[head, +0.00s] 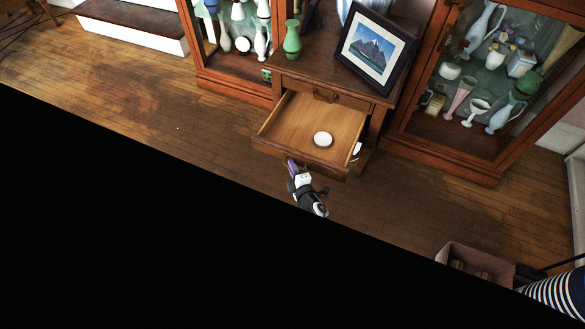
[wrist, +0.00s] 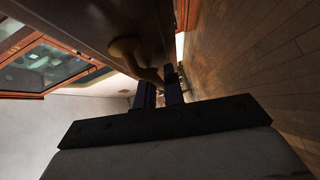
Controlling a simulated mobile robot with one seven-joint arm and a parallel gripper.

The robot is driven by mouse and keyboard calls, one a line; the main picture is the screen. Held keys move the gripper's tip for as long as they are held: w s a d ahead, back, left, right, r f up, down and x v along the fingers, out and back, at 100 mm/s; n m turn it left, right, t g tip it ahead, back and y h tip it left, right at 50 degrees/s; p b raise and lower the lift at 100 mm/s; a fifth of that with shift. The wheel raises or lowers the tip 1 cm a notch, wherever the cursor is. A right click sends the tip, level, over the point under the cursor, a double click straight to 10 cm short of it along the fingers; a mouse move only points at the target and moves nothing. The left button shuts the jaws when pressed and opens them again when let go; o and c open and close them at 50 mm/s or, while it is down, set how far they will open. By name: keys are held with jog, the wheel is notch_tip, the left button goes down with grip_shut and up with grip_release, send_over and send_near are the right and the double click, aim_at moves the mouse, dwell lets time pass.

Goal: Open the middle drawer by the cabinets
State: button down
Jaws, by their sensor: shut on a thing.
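The middle drawer (head: 295,117) of the wooden side table between the two glass cabinets is pulled well out, its light wood inside in plain view. A small round white thing (head: 323,139) lies in it. My gripper (head: 291,164) is at the drawer's front, near its left part. In the wrist view my gripper (wrist: 160,92) is shut on the curved brass-coloured drawer handle (wrist: 128,48). The handle is too hidden to make out in the head view. Above the open drawer, a top drawer (head: 308,90) with a dark handle is shut.
A green vase (head: 292,40) and a framed mountain picture (head: 372,50) stand on the table top. Glass cabinets with vases flank it at left (head: 240,81) and right (head: 440,142). An open box (head: 476,259) is at the lower right. Wooden floor in front is clear; black covers the lower left.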

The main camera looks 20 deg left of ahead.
jog(key=c, duration=1.5)
grip_release()
jog(key=shift+s+d, duration=0.1)
